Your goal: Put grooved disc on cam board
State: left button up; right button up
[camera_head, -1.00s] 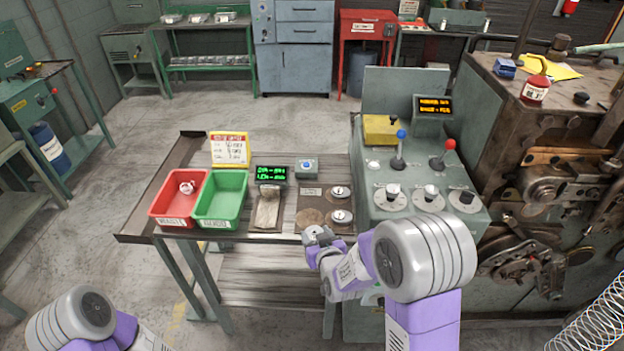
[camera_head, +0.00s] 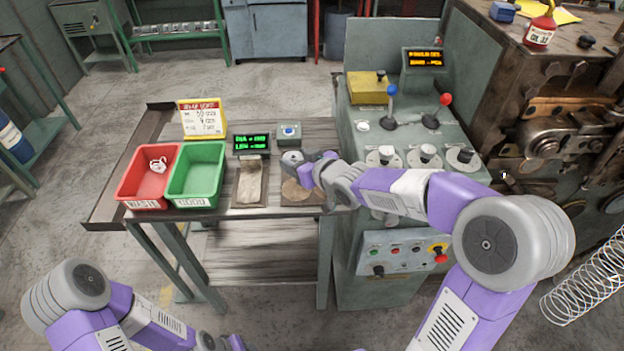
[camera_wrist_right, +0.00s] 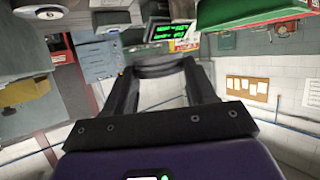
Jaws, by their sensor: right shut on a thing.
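My right gripper (camera_head: 300,168) is over the back of the brown cam board (camera_head: 288,202) on the bench. It is shut on a grey round disc (camera_head: 291,157), taken to be the grooved disc. In the right wrist view the disc (camera_wrist_right: 160,71) shows as a dark edge between the two fingers. A brown round patch lies bare at the front of the board. My gripper and forearm hide the board's right side. Whether the held disc touches the board is unclear.
A red bin (camera_head: 147,187) with a small white piece and a green bin (camera_head: 196,175) stand left. A green display (camera_head: 252,145) and blue-button box (camera_head: 289,134) stand behind. The lever console (camera_head: 375,140) is close on the right.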

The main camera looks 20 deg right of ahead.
aim_at(300, 193)
jog(key=shift+d+f+b, duration=0.15)
jog(key=shift+f+b, duration=0.15)
jog(key=shift+b, duration=0.05)
notch_tip(300, 193, down, 4)
jog(key=shift+b, duration=0.95)
notch_tip(300, 193, down, 5)
jog(key=shift+r+b, duration=0.1)
jog(key=shift+b, duration=0.85)
jog(key=shift+f, duration=0.2)
jog(key=o, duration=1.3)
